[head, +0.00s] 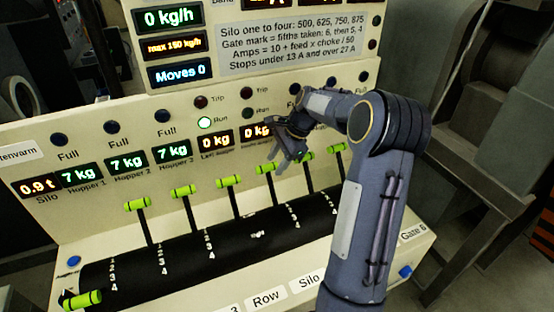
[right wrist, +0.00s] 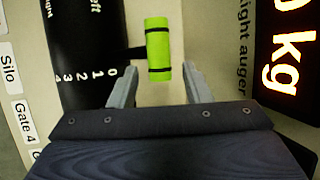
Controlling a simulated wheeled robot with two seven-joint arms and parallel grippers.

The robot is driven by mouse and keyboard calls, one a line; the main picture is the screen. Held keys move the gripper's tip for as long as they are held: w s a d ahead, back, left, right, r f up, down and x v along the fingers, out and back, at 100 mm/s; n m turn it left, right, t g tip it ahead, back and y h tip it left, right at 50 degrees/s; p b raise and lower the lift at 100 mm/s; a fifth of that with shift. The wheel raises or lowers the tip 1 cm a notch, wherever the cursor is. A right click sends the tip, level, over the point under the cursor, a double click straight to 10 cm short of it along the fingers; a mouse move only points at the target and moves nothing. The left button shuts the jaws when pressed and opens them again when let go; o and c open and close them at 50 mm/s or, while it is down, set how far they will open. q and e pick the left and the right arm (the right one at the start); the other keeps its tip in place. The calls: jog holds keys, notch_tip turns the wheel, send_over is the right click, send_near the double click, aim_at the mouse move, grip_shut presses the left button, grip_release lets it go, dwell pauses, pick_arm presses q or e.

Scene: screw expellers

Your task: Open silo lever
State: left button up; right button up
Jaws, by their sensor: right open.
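A row of levers with bright green handles rises from a black drum (head: 200,245). Several stand up at the top of their scales; the one at the far left (head: 80,299) is low. In the right wrist view a green lever handle (right wrist: 158,48) lies just beyond and between my fingertips, untouched, its black stem at the 0 end. A Silo label (right wrist: 10,70) lies roughly in line with it; it also shows in the head view (head: 308,281). I cannot tell surely which lever is the silo's. My right gripper (head: 284,160) is open and empty; it also shows in the right wrist view (right wrist: 157,85).
Above the levers is a panel with lamps and lit displays, among them a Silo display (head: 37,187) reading 0.9 t and a Moves 0 display (head: 180,72). Neighbouring handles (head: 229,181) stand close together. A Gate 4 label (right wrist: 20,115) is beside the Silo label.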

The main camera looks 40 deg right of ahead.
jog(key=shift+f, duration=0.15)
grip_shut()
